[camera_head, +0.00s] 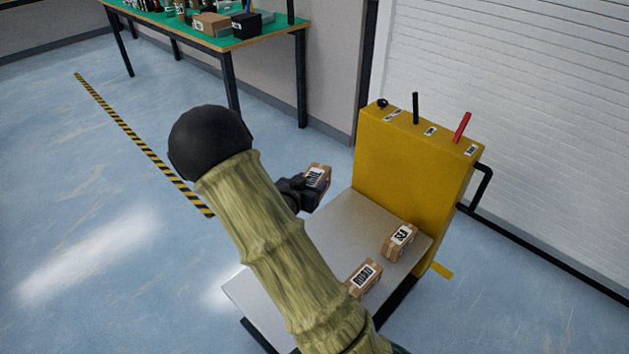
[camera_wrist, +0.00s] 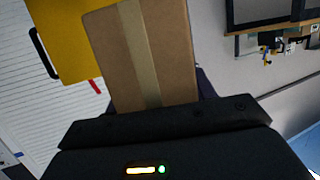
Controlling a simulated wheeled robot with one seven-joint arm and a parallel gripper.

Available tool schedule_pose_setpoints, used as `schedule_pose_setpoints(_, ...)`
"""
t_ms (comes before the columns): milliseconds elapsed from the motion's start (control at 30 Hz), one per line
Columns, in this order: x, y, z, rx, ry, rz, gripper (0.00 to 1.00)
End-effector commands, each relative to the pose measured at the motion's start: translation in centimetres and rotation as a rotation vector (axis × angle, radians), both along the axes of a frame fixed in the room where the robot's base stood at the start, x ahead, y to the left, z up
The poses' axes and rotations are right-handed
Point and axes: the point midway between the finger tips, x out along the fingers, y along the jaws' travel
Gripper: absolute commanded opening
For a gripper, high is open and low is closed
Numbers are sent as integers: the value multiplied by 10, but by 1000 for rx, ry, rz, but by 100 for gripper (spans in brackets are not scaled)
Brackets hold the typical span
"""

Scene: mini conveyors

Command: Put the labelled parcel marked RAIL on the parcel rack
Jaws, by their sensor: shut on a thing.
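My gripper (camera_head: 303,192) is shut on a small brown parcel (camera_head: 317,178) with a white label, held in the air above the far left of the grey platform. The label's text looks like RAIL but is small and partly unclear. In the wrist view the parcel (camera_wrist: 140,55) fills the middle, with a tan tape strip, and my gripper (camera_wrist: 165,125) shows below it. Two other labelled parcels lie on the platform: one marked ROAD (camera_head: 364,278) and one whose label seems to read SEA (camera_head: 400,240). I cannot identify a parcel rack in view.
The grey platform (camera_head: 340,225) adjoins a yellow cabinet (camera_head: 410,150) with a black and a red lever. A green-topped table (camera_head: 160,20) with boxes stands at the back left. Blue floor between is clear, crossed by a striped line (camera_head: 135,140). A white shutter (camera_head: 520,110) is at right.

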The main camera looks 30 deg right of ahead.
Motion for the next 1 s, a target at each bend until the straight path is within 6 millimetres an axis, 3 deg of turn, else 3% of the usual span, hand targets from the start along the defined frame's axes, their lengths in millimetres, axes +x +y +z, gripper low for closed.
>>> schedule_pose_setpoints(33,1,2,21,0,2,21,23)
schedule_pose_setpoints(200,6,10,48,-1,2,101,23)
schedule_pose_setpoints(1000,13,65,158,-2,3,510,23)
